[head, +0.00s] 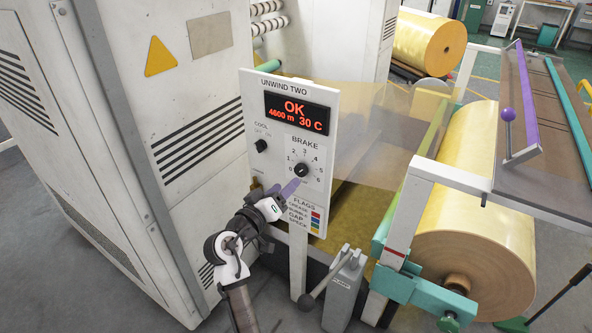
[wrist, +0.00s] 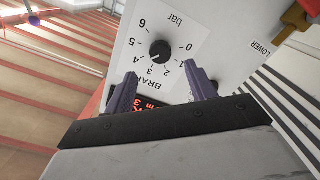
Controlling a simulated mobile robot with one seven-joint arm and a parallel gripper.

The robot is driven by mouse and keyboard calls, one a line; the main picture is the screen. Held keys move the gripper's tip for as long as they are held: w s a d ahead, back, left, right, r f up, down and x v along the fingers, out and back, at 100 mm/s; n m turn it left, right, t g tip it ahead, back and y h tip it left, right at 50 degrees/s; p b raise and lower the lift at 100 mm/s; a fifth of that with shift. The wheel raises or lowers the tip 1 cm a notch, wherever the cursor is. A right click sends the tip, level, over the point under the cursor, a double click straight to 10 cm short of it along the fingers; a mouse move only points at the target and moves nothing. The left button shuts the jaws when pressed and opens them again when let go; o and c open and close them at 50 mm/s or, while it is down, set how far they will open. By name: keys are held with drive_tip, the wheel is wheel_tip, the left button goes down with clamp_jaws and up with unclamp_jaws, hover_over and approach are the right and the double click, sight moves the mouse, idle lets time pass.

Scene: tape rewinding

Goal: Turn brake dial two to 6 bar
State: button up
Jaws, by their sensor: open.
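The brake dial (head: 302,170) is a round black knob on the white UNWIND TWO panel (head: 264,179), with a scale from 0 to 6 around it. In the wrist view the dial (wrist: 160,50) lies beyond and between my fingertips, upside down. A small pale mark on it seems to point between 3 and 4, but I cannot read it surely. My gripper (head: 287,192) is open and empty, just below the dial in the head view. Its two purple fingers (wrist: 160,70) stand apart and do not appear to touch the knob.
The panel carries a lit display (head: 297,112) reading OK, 4600 m, 30 C, a COOL knob (head: 261,146) and a FLAGS label (head: 305,214). A grey lever box (head: 343,290) stands below right. A large yellow roll (head: 470,205) is at right, a white cabinet (head: 110,130) at left.

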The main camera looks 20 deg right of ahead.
sight(299, 173)
drive_tip(key=p+x, duration=0.1)
drive_tip(key=x, duration=0.6)
drive_tip(key=c, duration=1)
drive_tip(key=shift+a, duration=0.1)
drive_tip(key=shift+f+m+b, duration=0.15)
drive_tip(key=shift+m+b, duration=0.15)
